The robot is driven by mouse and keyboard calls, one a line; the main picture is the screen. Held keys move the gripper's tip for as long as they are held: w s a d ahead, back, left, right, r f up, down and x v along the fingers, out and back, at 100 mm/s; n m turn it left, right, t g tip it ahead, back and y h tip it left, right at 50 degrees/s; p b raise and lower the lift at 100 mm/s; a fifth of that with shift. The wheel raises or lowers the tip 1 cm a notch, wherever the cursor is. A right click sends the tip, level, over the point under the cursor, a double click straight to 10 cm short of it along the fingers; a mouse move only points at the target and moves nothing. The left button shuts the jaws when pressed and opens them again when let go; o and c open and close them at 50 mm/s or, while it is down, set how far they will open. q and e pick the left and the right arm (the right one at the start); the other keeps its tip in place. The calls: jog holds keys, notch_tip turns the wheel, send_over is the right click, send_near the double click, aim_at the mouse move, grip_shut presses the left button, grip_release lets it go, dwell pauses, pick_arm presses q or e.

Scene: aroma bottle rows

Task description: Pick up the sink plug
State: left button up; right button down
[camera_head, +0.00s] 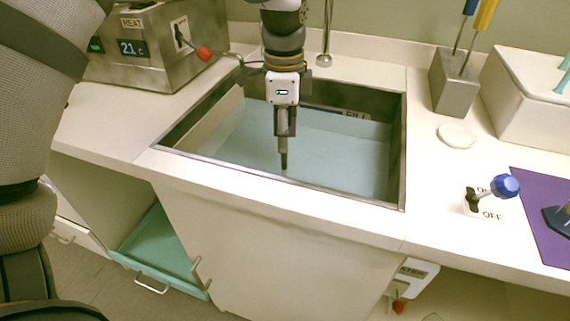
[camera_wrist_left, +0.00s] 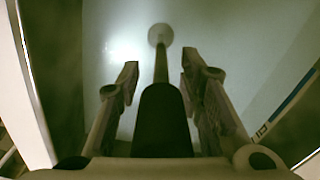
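The sink basin (camera_head: 404,150) holds pale blue water. My left gripper (camera_head: 284,165) points straight down over the water, seen edge-on in the head view. In the left wrist view its two fingers (camera_wrist_left: 160,66) are spread apart. Between them stands what looks like the sink plug's dark handle (camera_wrist_left: 163,120), with a thin rod running down to a pale round disc (camera_wrist_left: 160,34). Gaps show between the handle and both fingers. The plug cannot be made out clearly in the head view. My right gripper is not in view.
A heater box (camera_head: 135,47) stands left of the sink. A tool holder (camera_head: 453,85), white disc (camera_head: 456,136) and blue-knobbed ON/OFF lever (camera_head: 503,186) are on the right counter. A thin tap (camera_head: 325,40) hangs behind. An open green drawer (camera_head: 150,245) is below left.

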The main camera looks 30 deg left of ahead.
pick_arm(q)
jog(key=shift+f, duration=0.3)
grip_shut()
jog(key=shift+r, duration=0.1)
notch_tip(320, 180, up, 28)
